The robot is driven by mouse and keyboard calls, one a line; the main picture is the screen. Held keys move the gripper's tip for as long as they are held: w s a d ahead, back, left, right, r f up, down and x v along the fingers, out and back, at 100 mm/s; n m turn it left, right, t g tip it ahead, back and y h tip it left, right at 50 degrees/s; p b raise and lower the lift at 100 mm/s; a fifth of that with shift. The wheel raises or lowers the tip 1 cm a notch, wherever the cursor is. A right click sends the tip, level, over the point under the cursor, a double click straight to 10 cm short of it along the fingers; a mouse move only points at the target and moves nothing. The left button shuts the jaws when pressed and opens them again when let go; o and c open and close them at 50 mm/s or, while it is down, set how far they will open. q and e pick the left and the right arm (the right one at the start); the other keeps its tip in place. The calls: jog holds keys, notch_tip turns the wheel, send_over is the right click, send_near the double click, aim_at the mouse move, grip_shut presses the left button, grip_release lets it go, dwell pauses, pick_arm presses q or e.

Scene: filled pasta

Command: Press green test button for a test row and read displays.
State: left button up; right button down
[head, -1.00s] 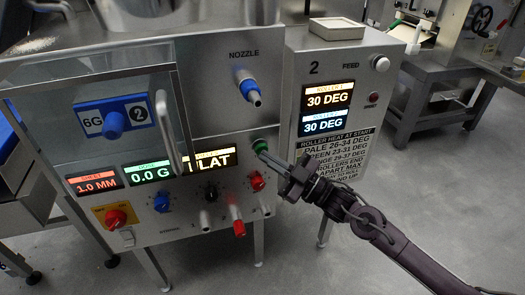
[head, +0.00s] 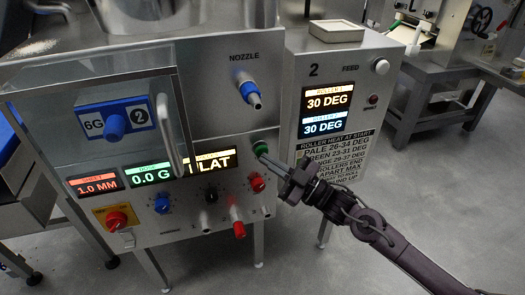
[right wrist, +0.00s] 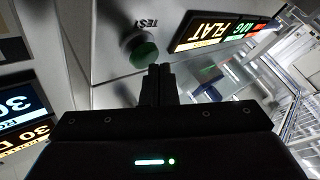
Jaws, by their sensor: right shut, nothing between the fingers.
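The green test button (head: 260,147) sits on the steel panel, right of the FLAT display (head: 222,161). It also shows under the label TEST in the right wrist view (right wrist: 145,54). My right gripper (head: 262,157) is shut and empty, its tips just below and close to the button; I cannot tell whether they touch it. The red display (head: 98,185) reads 1.0 MM and the green display (head: 150,174) reads 0.0 G. The roller displays, upper (head: 327,101) and lower (head: 323,125), both read 30 DEG. My left gripper is out of view.
A clear guard with a white handle (head: 167,135) stands over the left panel and partly covers the FLAT display. A blue nozzle (head: 249,90) is above.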

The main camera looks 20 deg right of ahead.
jog(key=shift+s, duration=0.4)
jog(key=s+p, duration=0.3)
jog(key=s, duration=0.2)
jog(key=shift+d+p, duration=0.1)
jog(key=shift+p, duration=0.3)
dwell(0.5)
